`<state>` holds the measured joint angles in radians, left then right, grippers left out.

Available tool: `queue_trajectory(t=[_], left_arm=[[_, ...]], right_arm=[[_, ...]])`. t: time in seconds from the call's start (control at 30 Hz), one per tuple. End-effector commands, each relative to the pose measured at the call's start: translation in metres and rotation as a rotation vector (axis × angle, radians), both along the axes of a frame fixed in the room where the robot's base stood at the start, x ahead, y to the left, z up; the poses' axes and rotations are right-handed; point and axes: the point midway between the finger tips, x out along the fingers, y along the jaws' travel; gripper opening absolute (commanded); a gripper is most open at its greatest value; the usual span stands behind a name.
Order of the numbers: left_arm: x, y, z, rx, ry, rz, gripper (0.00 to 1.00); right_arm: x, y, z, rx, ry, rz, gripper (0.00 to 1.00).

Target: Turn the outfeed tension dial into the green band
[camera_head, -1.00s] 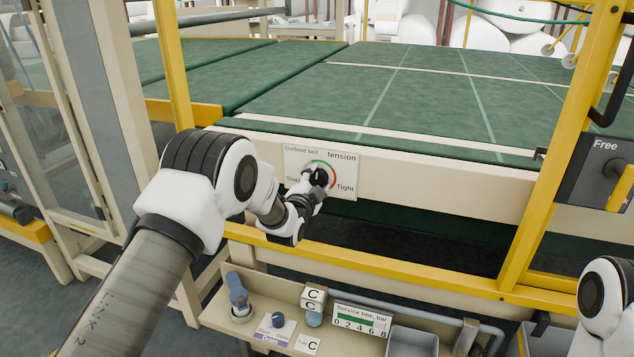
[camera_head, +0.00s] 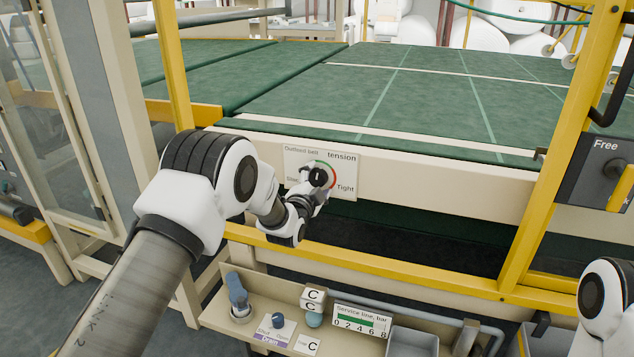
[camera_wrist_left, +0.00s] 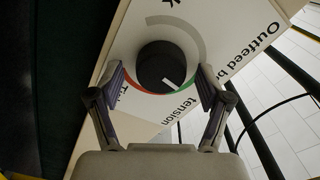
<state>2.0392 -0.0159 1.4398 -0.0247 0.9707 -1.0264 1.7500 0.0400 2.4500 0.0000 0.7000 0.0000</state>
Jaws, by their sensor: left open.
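The outfeed tension dial is a black round knob (camera_head: 318,175) with a white pointer mark, on a white plate (camera_head: 346,165) on the cream beam. In the left wrist view the knob (camera_wrist_left: 160,62) is ringed by a grey, green and red arc. Its pointer mark is at the lower right, close to where green and red meet; the exact spot is hard to tell. My left gripper (camera_head: 314,192) is at the dial. In the left wrist view its open fingers (camera_wrist_left: 162,82) stand either side of the knob, with gaps showing. My right gripper is out of view.
Green belts (camera_head: 440,90) lie behind the beam. A yellow rail (camera_head: 380,262) runs below the dial, above a cream shelf (camera_head: 225,308) with a drain knob and gauge. A yellow post (camera_head: 548,170) and a dark Free switch box (camera_head: 588,175) stand to the right.

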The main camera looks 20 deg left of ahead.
Motion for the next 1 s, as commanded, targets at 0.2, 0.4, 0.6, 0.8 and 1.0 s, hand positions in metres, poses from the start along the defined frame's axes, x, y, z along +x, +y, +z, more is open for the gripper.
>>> queue_trajectory(t=[0.2,0.4,0.6,0.8,1.0], left_arm=[[-0.019,0.001,0.000,0.000,0.001,0.000,0.78],[-0.071,0.003,0.000,0.000,0.004,0.000,0.78],[-0.111,0.004,-0.001,0.000,0.002,0.000,0.78],[-0.120,0.004,0.000,0.000,0.001,0.000,0.78],[-0.120,0.004,0.000,0.000,0.001,0.000,0.78]], right_arm=[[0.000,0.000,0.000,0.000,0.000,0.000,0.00],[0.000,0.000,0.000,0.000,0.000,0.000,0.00],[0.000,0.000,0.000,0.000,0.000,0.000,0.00],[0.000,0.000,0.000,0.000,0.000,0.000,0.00],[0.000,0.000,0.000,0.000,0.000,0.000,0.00]])
